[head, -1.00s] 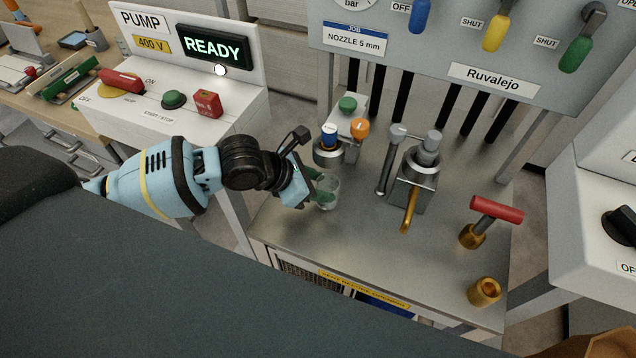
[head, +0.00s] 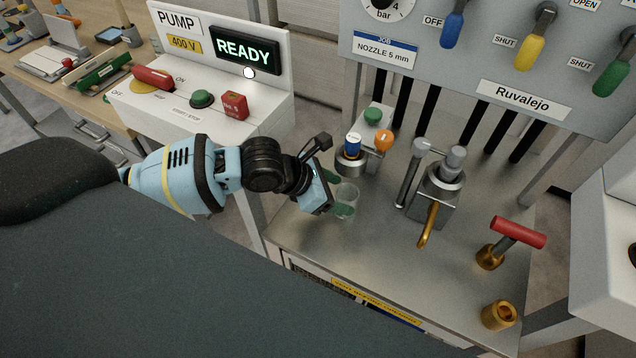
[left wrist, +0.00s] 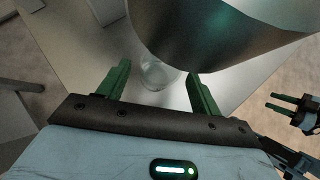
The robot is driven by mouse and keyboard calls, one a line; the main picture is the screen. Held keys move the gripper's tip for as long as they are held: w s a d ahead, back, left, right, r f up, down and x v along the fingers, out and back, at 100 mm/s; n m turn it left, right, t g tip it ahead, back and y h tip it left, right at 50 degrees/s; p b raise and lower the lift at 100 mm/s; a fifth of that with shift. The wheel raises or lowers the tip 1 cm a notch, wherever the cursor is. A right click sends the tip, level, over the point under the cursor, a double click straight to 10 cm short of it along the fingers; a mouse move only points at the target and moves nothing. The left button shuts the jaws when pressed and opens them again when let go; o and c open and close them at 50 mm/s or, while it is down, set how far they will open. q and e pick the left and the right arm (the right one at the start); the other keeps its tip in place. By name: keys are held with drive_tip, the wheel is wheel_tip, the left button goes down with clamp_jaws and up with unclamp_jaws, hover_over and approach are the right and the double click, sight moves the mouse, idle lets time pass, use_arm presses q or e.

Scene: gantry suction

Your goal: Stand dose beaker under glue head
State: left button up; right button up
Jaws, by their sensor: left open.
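The dose beaker (head: 347,194) is a small clear cup standing upright on the steel bench. In the left wrist view the faint clear beaker (left wrist: 158,74) is beyond and between the fingertips. My left gripper (head: 343,195) is open, with green fingers either side of the beaker; contact cannot be told. The left gripper also shows in the left wrist view (left wrist: 160,84). No part is labelled as the glue head; a grey metal head with a brass lever (head: 440,185) stands to the right. My right gripper (left wrist: 289,106) shows at the right edge of the left wrist view, its fingers apart.
A red T-handle (head: 518,232) and a brass socket (head: 499,315) are at the right. The steel bench (head: 370,255) is clear in front. The pump box (head: 215,85) reads READY.

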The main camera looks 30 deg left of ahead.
use_arm(q)
drive_tip(key=v, duration=1.1)
drive_tip(key=shift+a+r, duration=0.15)
drive_tip(key=shift+r, duration=0.05)
drive_tip(key=shift+s, duration=0.1)
idle(0.4)
idle(0.4)
